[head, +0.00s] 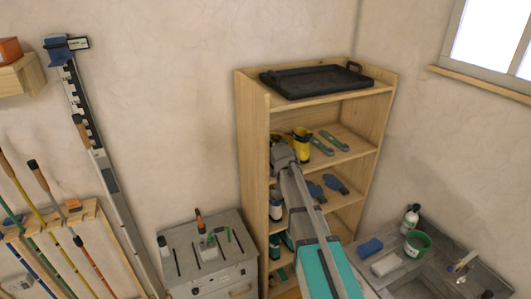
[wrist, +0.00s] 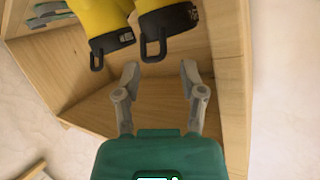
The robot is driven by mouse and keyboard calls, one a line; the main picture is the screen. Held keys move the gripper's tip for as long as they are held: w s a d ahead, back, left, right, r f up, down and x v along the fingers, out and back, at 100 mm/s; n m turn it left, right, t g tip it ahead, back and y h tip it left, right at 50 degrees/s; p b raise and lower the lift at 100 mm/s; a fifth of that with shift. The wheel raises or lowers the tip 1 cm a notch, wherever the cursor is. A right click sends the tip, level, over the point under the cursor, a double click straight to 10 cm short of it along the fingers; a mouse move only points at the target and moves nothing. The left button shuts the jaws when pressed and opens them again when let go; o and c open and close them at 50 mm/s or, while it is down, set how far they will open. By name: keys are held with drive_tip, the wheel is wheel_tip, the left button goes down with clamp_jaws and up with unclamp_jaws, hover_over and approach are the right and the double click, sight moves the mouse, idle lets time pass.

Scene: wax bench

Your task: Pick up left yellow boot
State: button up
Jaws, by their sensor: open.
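Two yellow boots with black cuffs and loops stand side by side on the upper inner shelf. In the head view the right yellow boot (head: 302,147) shows clearly, while the left yellow boot (head: 288,137) is mostly hidden behind my gripper (head: 280,150). The wrist view looks turned over, with the boots at the top: one boot (wrist: 103,20) left of centre, the other (wrist: 165,20) right of centre. My gripper (wrist: 159,69) is open and empty. Its fingers point at the boots' cuffs, closest to the right-hand one in that view, with no clear contact.
The wooden shelf unit (head: 252,150) has side walls close around my gripper. A black tray (head: 315,82) sits on top.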

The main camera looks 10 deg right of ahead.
drive_tip(key=b+x, duration=0.2)
drive_tip(key=x, duration=0.3)
drive_tip(key=shift+w+a, duration=0.1)
idle(0.4)
idle(0.4)
clamp_jaws()
